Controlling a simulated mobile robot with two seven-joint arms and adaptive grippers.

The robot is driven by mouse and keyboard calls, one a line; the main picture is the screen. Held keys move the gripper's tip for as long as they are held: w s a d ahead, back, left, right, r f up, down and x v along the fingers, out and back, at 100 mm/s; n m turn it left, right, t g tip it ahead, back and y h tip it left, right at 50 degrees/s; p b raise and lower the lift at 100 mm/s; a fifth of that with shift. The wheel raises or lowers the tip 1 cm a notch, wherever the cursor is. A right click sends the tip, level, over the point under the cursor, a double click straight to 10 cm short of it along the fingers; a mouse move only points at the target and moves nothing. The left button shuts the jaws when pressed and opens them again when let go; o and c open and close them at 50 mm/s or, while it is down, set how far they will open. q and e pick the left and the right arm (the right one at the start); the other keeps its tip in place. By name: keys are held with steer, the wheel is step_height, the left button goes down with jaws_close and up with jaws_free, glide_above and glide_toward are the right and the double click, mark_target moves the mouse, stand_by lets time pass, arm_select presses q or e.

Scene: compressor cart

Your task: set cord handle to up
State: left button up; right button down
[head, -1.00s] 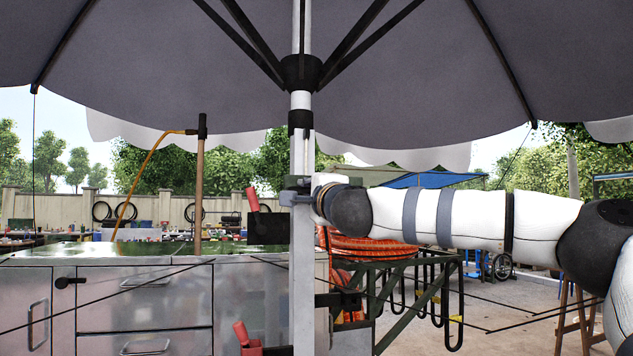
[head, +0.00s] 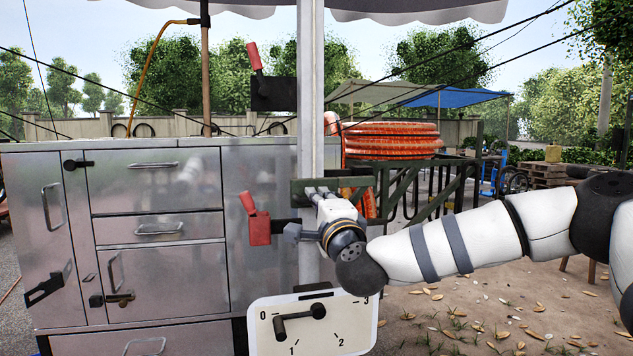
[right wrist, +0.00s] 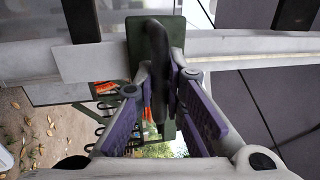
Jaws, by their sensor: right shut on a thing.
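The cord handle shows best in the right wrist view as a dark bar (right wrist: 157,85) in front of a dark green plate (right wrist: 150,38). In the head view the green plate (head: 360,183) sits at the grey pole (head: 311,105), and the bar itself is mostly hidden by my gripper. My right gripper (head: 312,192) is at the pole, its arm coming from the right. In the right wrist view its purple-padded fingers (right wrist: 166,82) are shut on the bar from both sides. My left gripper is not in view.
Two red-handled levers, upper (head: 255,58) and lower (head: 250,207), stick out left of the pole. A white dial plate (head: 350,335) with a black pointer is below my gripper. A metal cabinet (head: 180,260) fills the left. Orange hose (head: 395,140) lies coiled behind.

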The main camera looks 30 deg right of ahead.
steer(key=shift+f, duration=1.2)
steer(key=c, duration=1.7)
jaws_free()
steer(key=shift+o, duration=0.2)
steer(key=shift+r, duration=0.1)
steer(key=v, duration=1.2)
